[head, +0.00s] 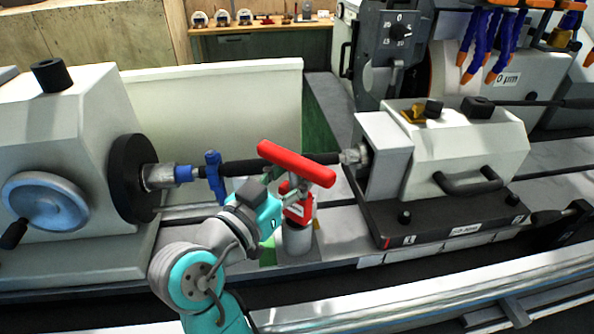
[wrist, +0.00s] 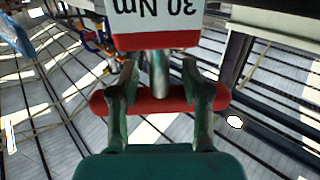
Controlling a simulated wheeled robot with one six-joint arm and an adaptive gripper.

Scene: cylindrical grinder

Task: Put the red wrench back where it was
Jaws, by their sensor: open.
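The red wrench (head: 297,163) has a red T-shaped crossbar on top and a red body with a white label below it. It stands upright at a grey cylindrical holder (head: 298,240) on the machine bed; its lower end is hidden. In the wrist view the wrench's crossbar (wrist: 160,103) runs across the fingers, and the upside-down label reads 30 Nm. My gripper (head: 274,180) is at the wrench, just below the crossbar. In the wrist view my gripper (wrist: 160,72) is open, with one finger on each side of the thin metal shank and gaps visible on both sides.
A horizontal workpiece shaft (head: 240,167) with a blue clamp (head: 213,175) runs close behind the wrench. The left headstock (head: 60,150) and right tailstock (head: 450,150) flank it. Blue and orange hoses (head: 490,40) hang at the back right. Some bed lies bare right of the holder.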

